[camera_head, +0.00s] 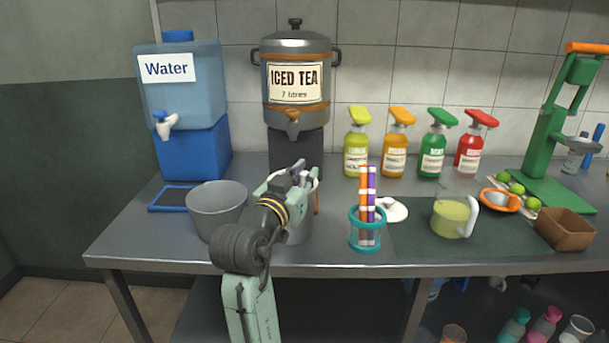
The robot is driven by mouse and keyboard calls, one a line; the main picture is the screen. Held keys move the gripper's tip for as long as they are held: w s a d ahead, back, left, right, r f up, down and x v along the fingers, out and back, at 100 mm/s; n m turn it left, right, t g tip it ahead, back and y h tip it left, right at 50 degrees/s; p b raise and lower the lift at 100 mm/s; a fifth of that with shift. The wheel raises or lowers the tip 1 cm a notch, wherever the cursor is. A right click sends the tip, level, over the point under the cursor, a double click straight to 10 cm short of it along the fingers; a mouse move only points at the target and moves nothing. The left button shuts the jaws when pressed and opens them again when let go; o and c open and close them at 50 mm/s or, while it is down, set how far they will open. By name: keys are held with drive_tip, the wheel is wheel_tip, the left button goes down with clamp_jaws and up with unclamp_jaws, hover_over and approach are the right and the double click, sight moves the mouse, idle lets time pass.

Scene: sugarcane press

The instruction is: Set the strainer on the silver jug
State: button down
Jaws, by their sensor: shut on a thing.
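My gripper (298,176) is over the counter in front of the iced tea dispenser, left of centre. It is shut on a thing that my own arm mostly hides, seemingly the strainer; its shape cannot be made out. A grey metal vessel (299,232), apparently the silver jug, stands directly below and behind my arm, largely covered by it. A thin orange-brown strip (317,200) shows just right of the gripper; I cannot tell what it belongs to. Whether the held thing touches the jug is hidden.
A grey bucket (217,212) stands left of my arm. A teal-rimmed holder (366,238) with tall sticks is close on the right. Farther right are a green-filled cup (450,217), an orange dish (500,200) and a brown box (564,232). Dispensers and bottles line the back.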

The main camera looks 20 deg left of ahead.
drive_tip(key=shift+f, duration=0.15)
drive_tip(key=c, duration=1.5)
unclamp_jaws()
drive_tip(key=shift+o, duration=0.5)
drive_tip(key=o, duration=0.4)
drive_tip(key=shift+r+p, duration=2.9)
drive_tip(key=shift+r, duration=0.7)
